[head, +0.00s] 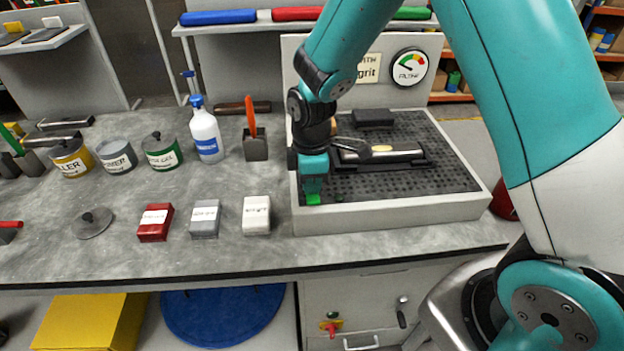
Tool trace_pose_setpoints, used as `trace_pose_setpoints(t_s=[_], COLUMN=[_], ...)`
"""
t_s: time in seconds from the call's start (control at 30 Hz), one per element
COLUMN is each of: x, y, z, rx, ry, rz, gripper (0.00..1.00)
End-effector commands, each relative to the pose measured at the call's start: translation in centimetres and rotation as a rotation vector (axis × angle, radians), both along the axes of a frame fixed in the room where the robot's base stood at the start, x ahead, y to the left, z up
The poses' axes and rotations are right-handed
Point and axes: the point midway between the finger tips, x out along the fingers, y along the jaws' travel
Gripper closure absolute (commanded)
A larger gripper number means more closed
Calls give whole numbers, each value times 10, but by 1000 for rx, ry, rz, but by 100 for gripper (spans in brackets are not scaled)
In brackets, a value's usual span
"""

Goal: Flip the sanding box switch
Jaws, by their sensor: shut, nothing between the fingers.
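The sanding box (395,213) stands on the right of the bench, with a pale frame, a dark perforated top and a back panel carrying a round filter gauge (409,67). My gripper (313,199) points down at the box's front left corner. It is shut and empty, and its tip is bright green. A small dark green spot (339,197) shows on the box top just right of the tip. I cannot tell whether it is the switch or whether the gripper touches the box. No switch is clearly visible on the box; my arm hides part of it.
A dark block (373,118) and a silver-and-black tool (380,156) lie on the perforated top. Left of the box are a white bottle (206,135), an orange-handled tool in a holder (254,140), several tins and three small blocks.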

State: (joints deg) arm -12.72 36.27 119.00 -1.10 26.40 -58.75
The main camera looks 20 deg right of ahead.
Motion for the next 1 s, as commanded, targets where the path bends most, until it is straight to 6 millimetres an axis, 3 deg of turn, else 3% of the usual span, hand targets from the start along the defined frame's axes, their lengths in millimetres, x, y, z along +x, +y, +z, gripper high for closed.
trace_pose_setpoints(t_s=[1.0], x=[-14], y=[5], z=[10], rx=[-1], ry=[-2], rz=[1], gripper=[100])
